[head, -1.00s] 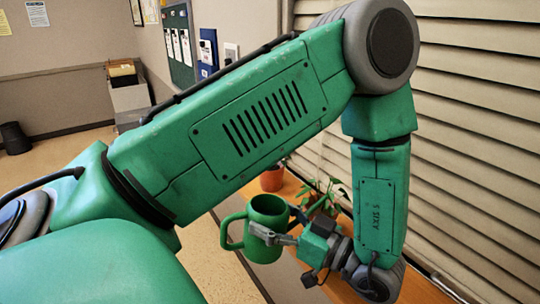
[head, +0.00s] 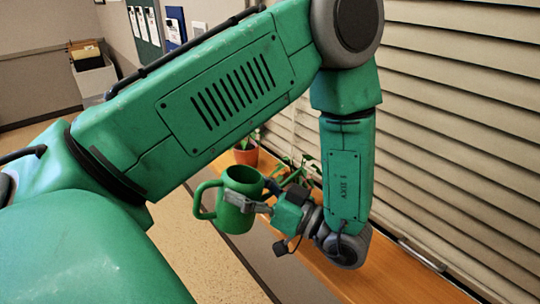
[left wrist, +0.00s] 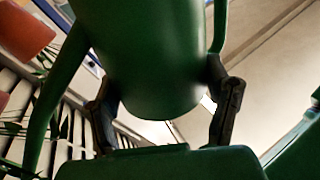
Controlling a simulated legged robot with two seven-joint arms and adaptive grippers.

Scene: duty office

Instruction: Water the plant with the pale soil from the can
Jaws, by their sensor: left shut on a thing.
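The green can (head: 238,212), mug-shaped with a side handle, is held up roughly upright in the head view. My left gripper (head: 246,203) is shut around its body. In the left wrist view the can (left wrist: 150,60) fills the middle, between the fingers of my left gripper (left wrist: 165,100). A terracotta pot (head: 246,156) stands behind the can on the wooden ledge. Green leaves (head: 300,170) show to its right, partly behind my gripper. In the left wrist view a terracotta pot (left wrist: 22,35) shows at upper left. I cannot see any soil or its colour. My right gripper is out of view.
The wooden ledge (head: 375,285) runs below the slatted blinds (head: 460,110), bare at its near end. My left arm covers much of the head view. A bin with folders (head: 93,72) stands far left. Open floor (head: 205,255) lies left of the ledge.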

